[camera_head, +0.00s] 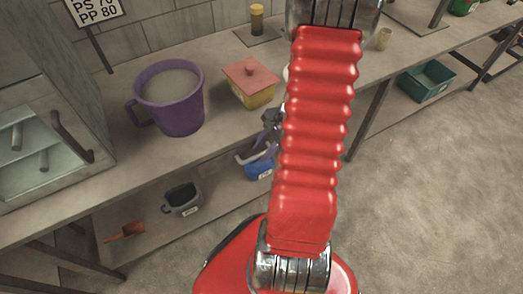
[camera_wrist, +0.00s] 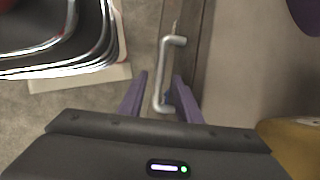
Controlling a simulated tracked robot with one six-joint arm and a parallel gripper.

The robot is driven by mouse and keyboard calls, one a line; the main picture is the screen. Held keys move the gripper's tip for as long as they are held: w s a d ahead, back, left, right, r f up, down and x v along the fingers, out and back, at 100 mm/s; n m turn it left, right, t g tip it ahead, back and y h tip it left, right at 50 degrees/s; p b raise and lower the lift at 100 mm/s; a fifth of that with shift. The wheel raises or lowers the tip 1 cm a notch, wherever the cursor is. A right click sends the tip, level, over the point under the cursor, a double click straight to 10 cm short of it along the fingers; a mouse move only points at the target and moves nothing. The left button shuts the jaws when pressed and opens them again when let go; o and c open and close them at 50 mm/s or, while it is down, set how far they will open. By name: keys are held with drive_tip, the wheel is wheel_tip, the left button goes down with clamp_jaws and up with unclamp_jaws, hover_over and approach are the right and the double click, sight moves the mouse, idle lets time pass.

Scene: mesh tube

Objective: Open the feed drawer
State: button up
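A grey bar handle (camera_wrist: 164,62) stands out from a narrow brown drawer front (camera_wrist: 196,40) in the wrist view. My gripper (camera_wrist: 160,75) is open, with one purple finger on each side of the handle's lower part. I see a gap between the handle and the left finger; the right finger is close to it, and contact cannot be told. In the head view my gripper (camera_head: 268,140) is at the bench's front edge, partly hidden behind my red arm. The handle and drawer front cannot be made out there.
The bench top (camera_head: 225,125) holds a purple mug (camera_head: 175,115) and a yellow box with a red lid (camera_head: 252,92). Below, a shelf (camera_head: 215,195) holds a blue-labelled container (camera_head: 259,170), a grey bucket (camera_head: 183,205) and an orange scoop (camera_head: 125,232). Open floor (camera_head: 440,180) is at right.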

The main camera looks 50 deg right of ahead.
drive_tip(key=shift+w+a+f, duration=0.1)
drive_tip(key=shift+f, duration=0.2)
drive_tip(key=shift+c, duration=0.2)
clamp_jaws()
idle(0.3)
